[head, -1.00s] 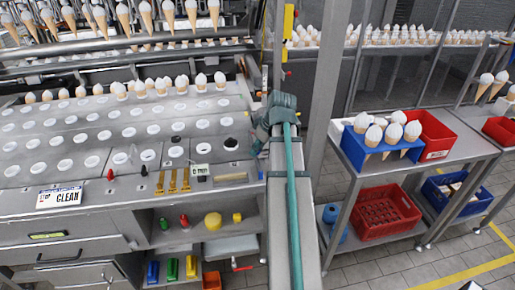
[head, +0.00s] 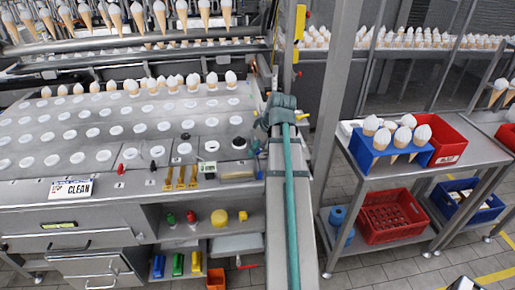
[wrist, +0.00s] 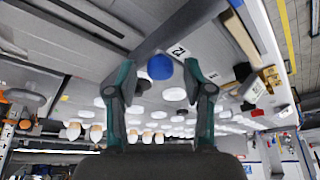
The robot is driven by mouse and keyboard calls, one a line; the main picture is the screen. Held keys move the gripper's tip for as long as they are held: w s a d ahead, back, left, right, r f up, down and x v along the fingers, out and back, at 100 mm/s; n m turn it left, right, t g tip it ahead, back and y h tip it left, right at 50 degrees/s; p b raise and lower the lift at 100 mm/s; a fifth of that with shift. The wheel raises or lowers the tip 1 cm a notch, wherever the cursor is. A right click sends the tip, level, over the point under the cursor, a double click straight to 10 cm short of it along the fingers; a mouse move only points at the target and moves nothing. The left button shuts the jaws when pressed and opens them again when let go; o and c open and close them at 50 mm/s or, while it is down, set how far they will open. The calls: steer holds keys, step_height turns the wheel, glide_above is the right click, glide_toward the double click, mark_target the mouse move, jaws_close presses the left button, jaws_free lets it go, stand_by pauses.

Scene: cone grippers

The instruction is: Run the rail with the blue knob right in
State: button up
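A round blue knob (wrist: 160,67) shows in the wrist view, beyond and between the fingers of my gripper (wrist: 159,82). The fingers are spread apart with nothing held between them. I cannot tell how far the knob is from the fingertips. A grey bar (wrist: 190,27) runs slantwise beside the knob; I cannot tell whether it is the knob's rail. A dark round piece (head: 239,143) sits there near the right end of the worktop (head: 130,184).
Rows of white round pieces cover the worktop, with cones standing behind. Small red and black knobs and yellow pieces (head: 181,178) stand near its front edge. To the right, a shelf unit holds a blue cone holder (head: 366,158) and red crates (head: 388,218). A grey post (head: 334,110) stands between.

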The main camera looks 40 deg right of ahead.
steer(key=shift+r, duration=0.15)
steer(key=v, duration=1.1)
steer(key=shift+r, duration=0.35)
